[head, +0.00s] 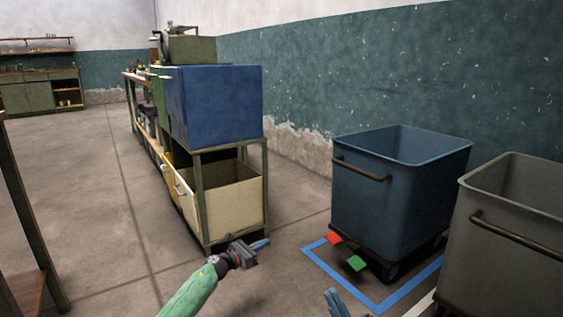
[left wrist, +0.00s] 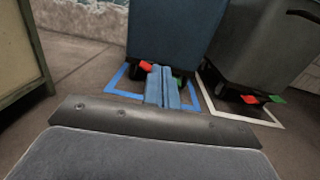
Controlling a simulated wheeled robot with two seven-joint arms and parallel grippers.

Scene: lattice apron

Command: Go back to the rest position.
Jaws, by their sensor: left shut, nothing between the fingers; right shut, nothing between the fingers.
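My left gripper (head: 262,244) is at the end of the green arm that comes in from the bottom of the head view. Its blue fingers are shut and empty, over bare floor beside the shelf rack. In the left wrist view the shut fingers (left wrist: 162,88) point toward the blue wheeled bin, with nothing between them. My right gripper (head: 336,303) shows only as blue fingertips at the bottom edge of the head view. They are shut, and the rest of that arm is out of view.
A blue wheeled bin (head: 395,200) stands within a blue floor outline (head: 370,298), near red and green markers. A grey wheeled bin (head: 510,245) is at the right. A rack holds a blue box (head: 215,108) and a cream box (head: 235,200).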

